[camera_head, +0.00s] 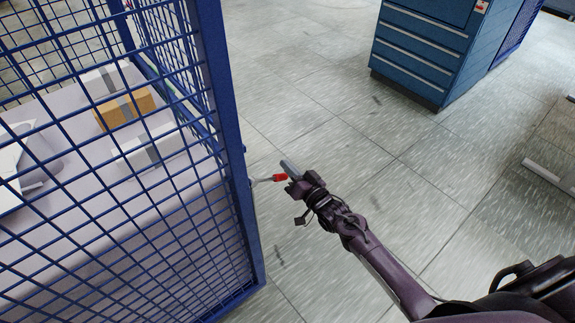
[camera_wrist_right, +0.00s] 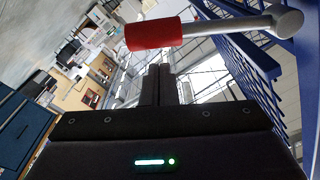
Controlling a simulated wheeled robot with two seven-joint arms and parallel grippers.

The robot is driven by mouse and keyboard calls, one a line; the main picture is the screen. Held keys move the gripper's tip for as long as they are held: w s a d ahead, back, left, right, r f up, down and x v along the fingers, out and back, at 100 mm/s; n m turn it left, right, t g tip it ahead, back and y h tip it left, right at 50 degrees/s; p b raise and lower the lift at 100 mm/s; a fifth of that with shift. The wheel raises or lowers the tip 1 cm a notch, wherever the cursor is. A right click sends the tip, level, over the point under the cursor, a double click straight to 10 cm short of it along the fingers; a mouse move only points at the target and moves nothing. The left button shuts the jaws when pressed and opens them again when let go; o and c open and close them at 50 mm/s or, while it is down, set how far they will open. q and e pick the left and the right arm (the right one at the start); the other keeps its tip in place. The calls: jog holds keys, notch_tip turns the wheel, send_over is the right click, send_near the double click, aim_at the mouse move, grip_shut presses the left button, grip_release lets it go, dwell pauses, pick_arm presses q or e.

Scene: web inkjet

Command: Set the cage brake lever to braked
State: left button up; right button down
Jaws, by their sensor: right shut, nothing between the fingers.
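The blue mesh cage (camera_head: 235,150) stands at the left in the head view. Its brake lever, a metal rod with a red grip (camera_head: 279,177), sticks out to the right from the cage's corner post. In the right wrist view the red grip (camera_wrist_right: 153,34) and its grey rod (camera_wrist_right: 228,25) cross the top, just beyond my fingertips. My right gripper (camera_head: 291,170) is shut and empty beside the red grip; whether they touch I cannot tell. Its closed fingers show in the right wrist view (camera_wrist_right: 158,72). My left gripper is not in view.
Inside the cage lie an orange-brown box (camera_head: 124,109) and white boxes (camera_head: 150,147) on a pale surface. A blue drawer cabinet (camera_head: 425,50) stands at the top right. The tiled floor (camera_head: 330,130) between cage and cabinet is clear.

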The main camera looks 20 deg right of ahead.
pick_arm(q)
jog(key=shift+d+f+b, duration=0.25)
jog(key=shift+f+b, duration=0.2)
jog(key=shift+b, duration=0.35)
pick_arm(e)
jog(key=v, duration=0.9)
jog(key=shift+s+d+r, duration=0.25)
jog(key=shift+d+r, duration=0.25)
jog(key=shift+r, duration=0.05)
